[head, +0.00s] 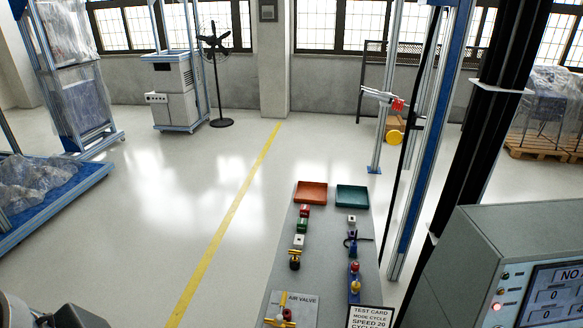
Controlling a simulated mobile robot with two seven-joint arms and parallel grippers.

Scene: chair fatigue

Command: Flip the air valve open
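The air valve (281,320) is at the bottom of the head view, on a light plate lettered "AIR VALVE" at the near end of a narrow grey bench (328,230). It has brass-coloured parts, a red part and a short yellow piece pointing away from me. The bottom edge of the picture cuts close to it, and whether it is open or shut is too small to tell. Neither of my grippers is in view. Dark rounded parts at the bottom left corner may be part of my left arm.
An orange tray (311,188) and a green tray (352,190) sit at the bench's far end, with several small coloured parts nearer. A test card (370,318) stands right of the valve. A grey control box (470,235) and metal posts fill the right. Open floor lies left.

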